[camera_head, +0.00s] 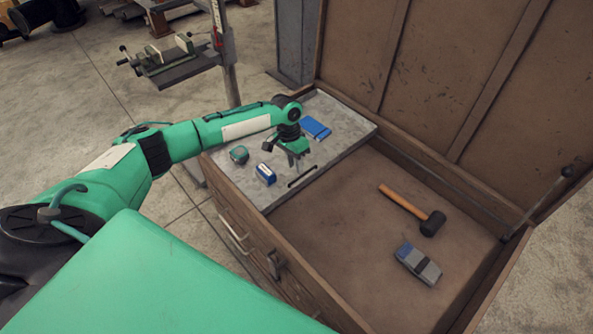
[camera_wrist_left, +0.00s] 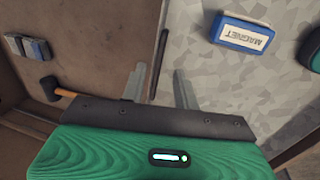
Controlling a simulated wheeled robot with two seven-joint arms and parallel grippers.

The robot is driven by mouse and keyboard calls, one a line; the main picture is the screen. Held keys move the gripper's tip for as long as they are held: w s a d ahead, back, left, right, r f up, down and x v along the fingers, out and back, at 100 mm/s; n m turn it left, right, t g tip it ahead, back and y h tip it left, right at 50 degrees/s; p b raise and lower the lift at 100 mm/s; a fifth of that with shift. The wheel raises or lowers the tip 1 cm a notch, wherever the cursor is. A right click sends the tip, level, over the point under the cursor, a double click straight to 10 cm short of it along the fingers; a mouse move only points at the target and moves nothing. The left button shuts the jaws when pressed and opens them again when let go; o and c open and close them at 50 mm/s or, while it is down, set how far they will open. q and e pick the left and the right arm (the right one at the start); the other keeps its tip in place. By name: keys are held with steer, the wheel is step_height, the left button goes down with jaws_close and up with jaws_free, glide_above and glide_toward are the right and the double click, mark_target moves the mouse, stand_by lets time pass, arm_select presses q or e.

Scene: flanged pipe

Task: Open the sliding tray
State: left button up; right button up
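The sliding tray (camera_head: 335,128) is a grey speckled panel across the left part of an open wooden chest (camera_head: 350,310). Its dark bar handle (camera_head: 303,176) lies near the tray's right edge. My left gripper (camera_head: 296,164) points down above the tray, just behind the handle. I cannot tell how high the fingers are above the tray. My right gripper is not in view.
On the tray are a blue magnet box (camera_head: 265,174), a teal round item (camera_head: 239,154) and a blue flat item (camera_head: 315,128). A mallet (camera_head: 412,210) and a grey-blue block (camera_head: 418,264) lie on the chest floor. The raised lid (camera_head: 430,80) stands behind.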

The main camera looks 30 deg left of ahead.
mark_target(298, 178)
arm_select(q)
steer(key=shift+s+d+f, duration=0.1)
steer(key=shift+d+f, duration=0.1)
steer(key=shift+f, duration=0.8)
steer(key=shift+d+f, duration=0.2)
steer(key=shift+f, duration=0.8)
jaws_close()
